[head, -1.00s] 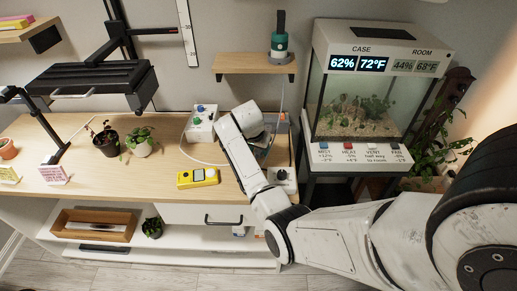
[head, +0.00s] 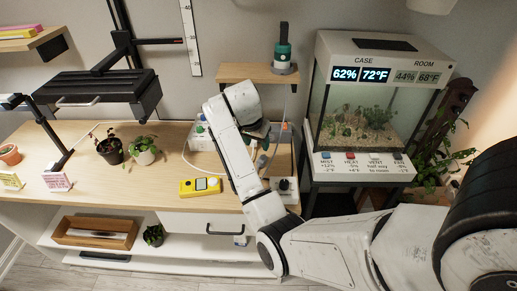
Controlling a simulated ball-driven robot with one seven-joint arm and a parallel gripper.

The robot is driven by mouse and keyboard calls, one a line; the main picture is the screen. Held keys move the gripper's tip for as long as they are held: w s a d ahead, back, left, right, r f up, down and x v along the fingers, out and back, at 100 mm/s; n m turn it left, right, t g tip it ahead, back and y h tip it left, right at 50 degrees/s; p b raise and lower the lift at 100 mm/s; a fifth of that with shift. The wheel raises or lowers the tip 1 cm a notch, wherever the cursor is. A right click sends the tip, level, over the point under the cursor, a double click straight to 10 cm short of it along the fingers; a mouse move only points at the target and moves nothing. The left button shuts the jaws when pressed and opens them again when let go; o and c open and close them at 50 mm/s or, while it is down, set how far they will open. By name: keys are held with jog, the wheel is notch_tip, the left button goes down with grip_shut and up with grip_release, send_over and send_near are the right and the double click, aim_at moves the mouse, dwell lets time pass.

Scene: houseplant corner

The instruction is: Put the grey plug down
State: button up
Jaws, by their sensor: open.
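A small grey piece that looks like the grey plug (head: 261,161) is on or just above the wooden bench (head: 170,185), below my gripper. It is too small to tell exactly how it rests. My gripper (head: 264,146) is open above and slightly behind it, pointing down over the right part of the bench. My wrist and forearm hide part of the bench there. No contact between the fingers and the grey piece can be made out.
A white box with knobs (head: 200,138) stands left of my gripper. A yellow meter (head: 200,186) lies in front, and a black-knobbed box (head: 286,187) stands at the right edge. Potted plants (head: 146,151) stand left. A glass terrarium (head: 360,110) stands right; a wall shelf (head: 240,73) hangs above.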

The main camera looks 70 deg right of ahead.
jog(key=a+f+n, duration=0.1)
jog(key=a, duration=0.2)
jog(key=s+a+f+n, duration=0.1)
jog(key=a+f+n, duration=0.1)
jog(key=a, duration=0.1)
jog(key=s+a+f+n, duration=0.1)
jog(key=a+f, duration=0.1)
jog(key=a, duration=0.1)
jog(key=shift+s+f+n+t, duration=0.15)
jog(key=shift+f+n+t, duration=0.05)
jog(key=shift+n+t, duration=0.1)
jog(key=s+a+f+n+y, duration=0.2)
jog(key=s+a+n, duration=0.4)
jog(key=a, duration=0.5)
jog(key=s+a+f+n+y, duration=0.1)
jog(key=s+a+f+n, duration=0.4)
jog(key=s+a+n, duration=0.2)
jog(key=s+a, duration=0.2)
jog(key=a, duration=0.1)
jog(key=shift+s+a+y, duration=0.2)
jog(key=shift+a+y, duration=0.15)
jog(key=shift+y, duration=0.05)
